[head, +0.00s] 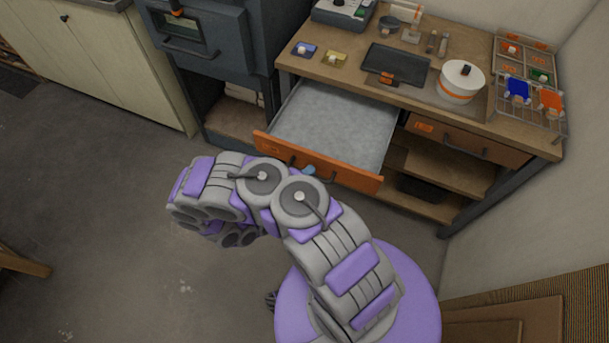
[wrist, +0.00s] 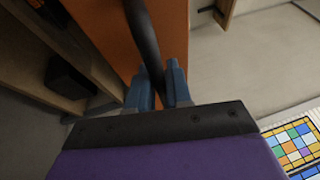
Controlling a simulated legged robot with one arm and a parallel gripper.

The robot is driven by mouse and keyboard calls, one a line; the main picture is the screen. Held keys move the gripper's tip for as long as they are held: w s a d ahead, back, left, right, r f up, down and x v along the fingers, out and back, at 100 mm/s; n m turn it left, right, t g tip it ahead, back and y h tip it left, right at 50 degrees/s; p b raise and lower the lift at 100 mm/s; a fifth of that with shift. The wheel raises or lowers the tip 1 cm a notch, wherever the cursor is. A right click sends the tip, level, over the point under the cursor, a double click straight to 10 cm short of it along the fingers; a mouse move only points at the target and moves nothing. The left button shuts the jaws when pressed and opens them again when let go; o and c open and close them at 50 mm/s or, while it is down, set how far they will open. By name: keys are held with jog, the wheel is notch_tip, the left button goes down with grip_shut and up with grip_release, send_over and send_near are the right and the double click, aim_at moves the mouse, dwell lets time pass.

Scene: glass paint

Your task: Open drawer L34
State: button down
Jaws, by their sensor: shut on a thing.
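A drawer with an orange front (head: 345,176) stands pulled out from the left half of the wooden workbench, its grey inside empty. I cannot read a label on it. My gripper (wrist: 160,88) shows in the wrist view with two blue fingers shut on the dark bar handle (wrist: 142,35) of an orange drawer front (wrist: 105,30). In the head view a bit of blue finger shows at the open drawer's front, and my arm hides most of the gripper.
A second, shut drawer (head: 470,140) is at the bench's right, above open shelves. The benchtop (head: 330,72) holds a black tray (head: 396,65), a white pot (head: 462,80) and a rack of coloured pieces (head: 528,75). A dark cabinet (head: 215,40) stands left. The floor (head: 110,200) to the left is clear.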

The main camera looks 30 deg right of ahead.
jog(key=shift+s+a+f, duration=0.1)
jog(key=shift+s+f, duration=0.1)
jog(key=shift+s, duration=0.05)
jog(key=c, duration=1.1)
grip_release()
jog(key=shift+r, duration=0.1)
jog(key=p+v, duration=0.3)
jog(key=v, duration=1.4)
jog(key=shift+a, duration=0.25)
